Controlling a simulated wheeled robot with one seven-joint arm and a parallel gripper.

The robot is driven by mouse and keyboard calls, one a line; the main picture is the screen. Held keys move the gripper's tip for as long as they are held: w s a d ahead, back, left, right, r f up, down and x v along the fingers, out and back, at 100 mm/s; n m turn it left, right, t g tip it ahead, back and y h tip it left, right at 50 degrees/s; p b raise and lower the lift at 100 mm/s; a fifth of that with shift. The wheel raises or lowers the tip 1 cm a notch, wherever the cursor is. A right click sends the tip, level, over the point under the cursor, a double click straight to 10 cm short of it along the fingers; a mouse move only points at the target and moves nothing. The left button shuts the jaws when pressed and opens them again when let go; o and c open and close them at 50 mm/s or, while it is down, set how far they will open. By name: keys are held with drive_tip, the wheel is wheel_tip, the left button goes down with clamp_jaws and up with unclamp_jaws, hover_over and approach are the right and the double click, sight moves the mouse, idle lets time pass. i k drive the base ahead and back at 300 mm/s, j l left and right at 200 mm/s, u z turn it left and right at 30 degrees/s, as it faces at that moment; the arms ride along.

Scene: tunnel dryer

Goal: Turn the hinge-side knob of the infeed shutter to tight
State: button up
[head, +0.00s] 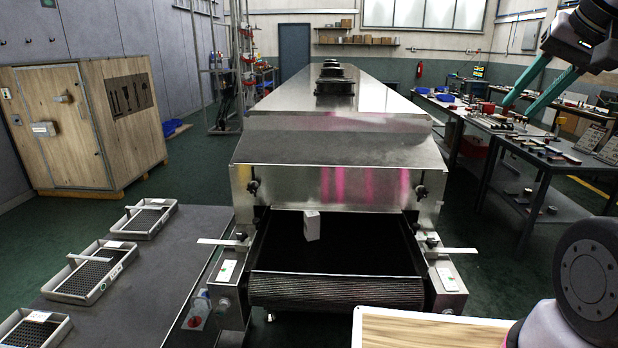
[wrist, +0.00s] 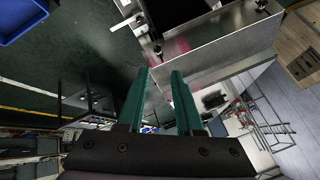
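The metal shutter plate (head: 300,187) spans the dryer's infeed mouth and is also in the wrist view (wrist: 225,62). A black knob sits at its left end (head: 253,187) and another at its right end (head: 421,191). Black knobs also show in the wrist view, one at the top (wrist: 262,5) and one left of the plate (wrist: 157,50). I cannot tell which is hinge-side or how tight either is. My gripper (head: 515,109) is at upper right, well apart from the shutter. Its teal fingers (wrist: 163,72) are parted with nothing between them.
A pale box (head: 312,227) is in the dark infeed mouth above the mesh belt (head: 335,290). Metal strips (head: 458,250) jut out beside the mouth. A grey table with trays (head: 95,270) stands at left, cluttered workbenches (head: 540,150) at right. Green floor lies between.

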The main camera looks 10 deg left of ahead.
sight(252, 187)
drive_tip(key=i+u, duration=0.15)
drive_tip(key=u, duration=0.3)
drive_tip(key=i+u, duration=0.2)
drive_tip(key=u, duration=0.25)
drive_tip(key=i+l+u, duration=0.1)
drive_tip(key=u, duration=0.35)
